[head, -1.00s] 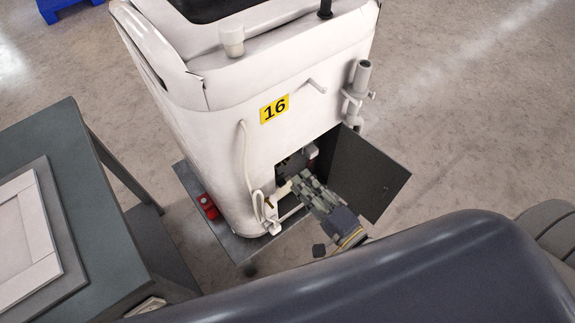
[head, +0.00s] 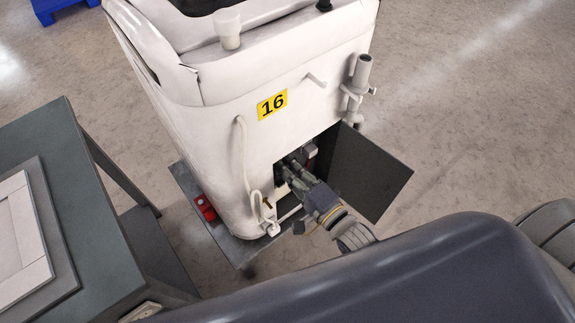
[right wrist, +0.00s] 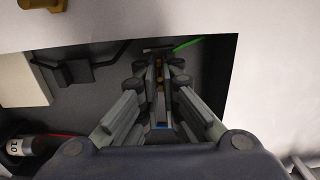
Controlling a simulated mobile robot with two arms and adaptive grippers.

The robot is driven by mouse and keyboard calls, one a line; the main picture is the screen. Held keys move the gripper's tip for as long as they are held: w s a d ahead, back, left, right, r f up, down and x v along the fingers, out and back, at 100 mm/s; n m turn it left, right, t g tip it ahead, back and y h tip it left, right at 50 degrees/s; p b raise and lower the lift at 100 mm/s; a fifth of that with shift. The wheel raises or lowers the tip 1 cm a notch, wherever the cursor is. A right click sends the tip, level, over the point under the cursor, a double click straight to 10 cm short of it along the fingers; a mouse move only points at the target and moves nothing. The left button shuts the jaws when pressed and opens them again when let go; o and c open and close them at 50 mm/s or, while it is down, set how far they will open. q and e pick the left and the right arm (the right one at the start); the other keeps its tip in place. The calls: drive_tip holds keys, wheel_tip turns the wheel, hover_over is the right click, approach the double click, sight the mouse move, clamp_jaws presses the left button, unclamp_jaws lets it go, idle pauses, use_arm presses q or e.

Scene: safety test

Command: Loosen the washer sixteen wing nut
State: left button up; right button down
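Washer sixteen (head: 210,130) is a white machine with a yellow "16" label (head: 272,104). Its dark hatch door (head: 372,176) stands open at the lower right. My right gripper (head: 287,170) reaches into the opening, its fingertips partly hidden inside. In the right wrist view its fingers (right wrist: 160,72) lie close together, pointing into the dark compartment. A small brass-coloured part (right wrist: 160,85), perhaps the wing nut, shows between or just behind the fingers. I cannot tell whether they grip it. My left gripper is not in view.
Inside the compartment are a green wire (right wrist: 187,44) and a cylinder marked "10" (right wrist: 22,147) with a red wire. A brass fitting (right wrist: 40,4) sits above the opening. A grey table (head: 95,245) stands left; open floor (head: 470,140) lies right.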

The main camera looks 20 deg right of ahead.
idle(0.3)
drive_tip(key=shift+n+p, duration=3.65)
drive_tip(key=shift+n, duration=8.75)
drive_tip(key=c, duration=1.8)
unclamp_jaws()
